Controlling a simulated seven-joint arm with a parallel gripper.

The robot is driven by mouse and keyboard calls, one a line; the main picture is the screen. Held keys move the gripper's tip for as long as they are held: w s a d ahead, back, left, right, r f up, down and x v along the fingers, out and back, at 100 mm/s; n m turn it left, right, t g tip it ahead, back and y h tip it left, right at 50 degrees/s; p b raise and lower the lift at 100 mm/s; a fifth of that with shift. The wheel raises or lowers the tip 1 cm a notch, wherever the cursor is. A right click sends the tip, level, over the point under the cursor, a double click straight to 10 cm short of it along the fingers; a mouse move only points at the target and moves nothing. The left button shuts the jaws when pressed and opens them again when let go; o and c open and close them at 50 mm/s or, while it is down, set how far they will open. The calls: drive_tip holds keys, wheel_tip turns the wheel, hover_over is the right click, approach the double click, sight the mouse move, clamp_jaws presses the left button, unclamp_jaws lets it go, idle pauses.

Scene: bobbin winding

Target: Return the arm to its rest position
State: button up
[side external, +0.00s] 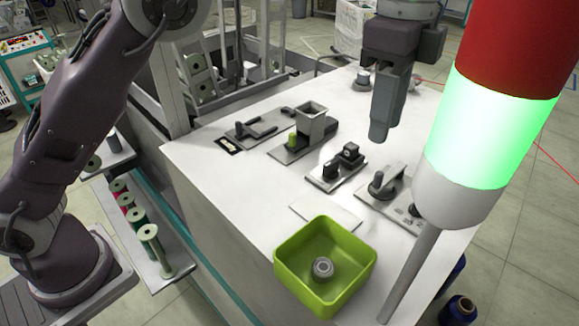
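My gripper (388,118) hangs fingers-down over the back right part of the white worktable (215,185). It is above the table's fixtures and apart from them, with nothing visible in it. One finger largely covers the other from this angle, so the gap between them cannot be judged. My arm's base and lower links stand at the left, and the links between them and the gripper are out of the picture. A green bin (292,262) stands at the table's front, with a round grey metal bobbin (322,267) lying in it.
Fixtures stand on the table: a lever plate (255,130), a hopper (311,122) with a green piece, a switch plate (338,165) and a knob plate (384,184). A signal tower (478,130) glows green at the right. Thread spools (152,245) line a left-hand shelf.

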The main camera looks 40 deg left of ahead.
drive_tip(key=s+a+r+n+t+h, duration=0.1)
drive_tip(key=s+a+r+n, duration=0.3)
drive_tip(key=a, duration=0.3)
drive_tip(key=s+a+r+n+t+h, duration=0.1)
drive_tip(key=s+a+r+n, duration=0.25)
drive_tip(key=a, duration=0.45)
drive_tip(key=s+a+f+n+t, duration=0.1)
drive_tip(key=s+a+f+n, duration=0.1)
drive_tip(key=s, duration=0.3)
drive_tip(key=s+a+f+n+t+y, duration=0.1)
drive_tip(key=s+a+f+n, duration=0.2)
drive_tip(key=s+f+n, duration=0.1)
drive_tip(key=s+a+f+n+t+y, duration=0.1)
drive_tip(key=s+a+f+n, duration=0.2)
drive_tip(key=s+f, duration=0.2)
drive_tip(key=s, duration=0.3)
drive_tip(key=shift+s+a+f+t, duration=0.15)
drive_tip(key=shift+s+a+t, duration=0.05)
drive_tip(key=shift+s+t, duration=0.1)
drive_tip(key=shift+n, duration=0.25)
